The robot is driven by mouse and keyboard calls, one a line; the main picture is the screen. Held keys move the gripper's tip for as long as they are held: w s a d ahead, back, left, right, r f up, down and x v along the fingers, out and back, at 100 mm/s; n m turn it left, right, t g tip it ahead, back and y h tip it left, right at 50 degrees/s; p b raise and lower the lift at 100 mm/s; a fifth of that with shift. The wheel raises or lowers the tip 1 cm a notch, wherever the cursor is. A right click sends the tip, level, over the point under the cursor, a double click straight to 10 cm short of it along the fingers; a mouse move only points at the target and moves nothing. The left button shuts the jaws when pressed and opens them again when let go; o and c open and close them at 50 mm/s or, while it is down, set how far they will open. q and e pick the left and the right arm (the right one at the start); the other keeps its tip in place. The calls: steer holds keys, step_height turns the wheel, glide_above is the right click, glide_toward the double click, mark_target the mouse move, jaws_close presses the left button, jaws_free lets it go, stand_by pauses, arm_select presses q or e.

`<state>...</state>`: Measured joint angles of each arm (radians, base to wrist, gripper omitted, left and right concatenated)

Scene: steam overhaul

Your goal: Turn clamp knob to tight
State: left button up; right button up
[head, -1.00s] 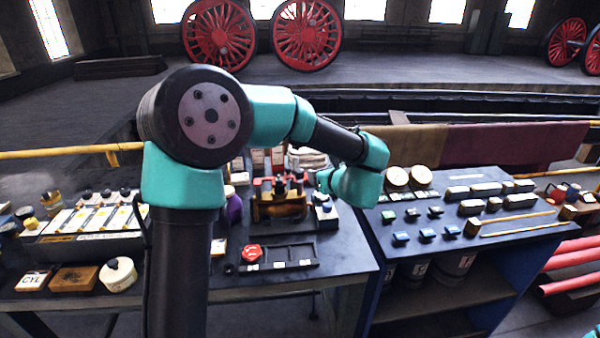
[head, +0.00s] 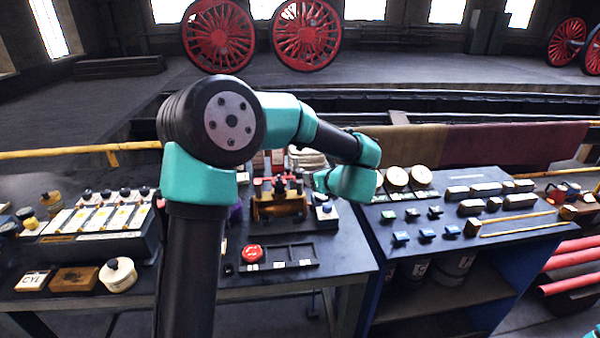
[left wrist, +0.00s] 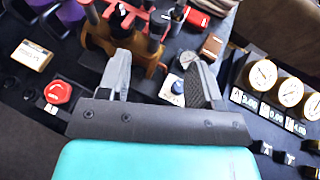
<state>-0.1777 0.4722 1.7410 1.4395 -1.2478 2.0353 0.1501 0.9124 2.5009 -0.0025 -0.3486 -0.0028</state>
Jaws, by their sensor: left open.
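The yellow-brown fixture (head: 278,203) with red-topped parts stands on the workbench in the head view; part of it shows in the left wrist view (left wrist: 135,48). Right of it is a small pale box with a dark blue knob (head: 326,208); in the left wrist view this box (left wrist: 172,90) lies between my fingers in the picture. I cannot tell for sure which knob is the clamp knob, nor read its setting. My left gripper (left wrist: 160,68) is open and empty, pointing down over this area, with no clear contact. In the head view my wrist hides its fingers.
A red button (head: 252,253) sits by a dark compartment tray (head: 290,268) at the front. Gauges (head: 396,177) and small blocks stand on the blue bench at right. A rack of labelled pieces (head: 95,245) is at left.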

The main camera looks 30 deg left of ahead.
mark_target(300, 170)
arm_select(q)
steer(key=x, duration=1.2)
steer(key=shift+f, duration=0.1)
steer(key=shift+c, duration=0.4)
steer(key=c, duration=0.8)
steer(key=shift+c, duration=0.2)
steer(key=shift+m+t+h, duration=0.3)
steer(key=shift+m+t, duration=0.1)
steer(key=m+t+h, duration=0.3)
steer(key=m+h, duration=0.1)
steer(key=m, duration=0.1)
steer(key=shift+a+t+h, duration=0.1)
steer(key=shift+t+h, duration=0.2)
steer(key=shift+t, duration=0.1)
steer(key=shift+m+t+h, duration=0.7)
steer(key=shift+m+h, duration=1.3)
steer(key=shift+h, duration=0.2)
steer(key=shift+m+h, duration=0.6)
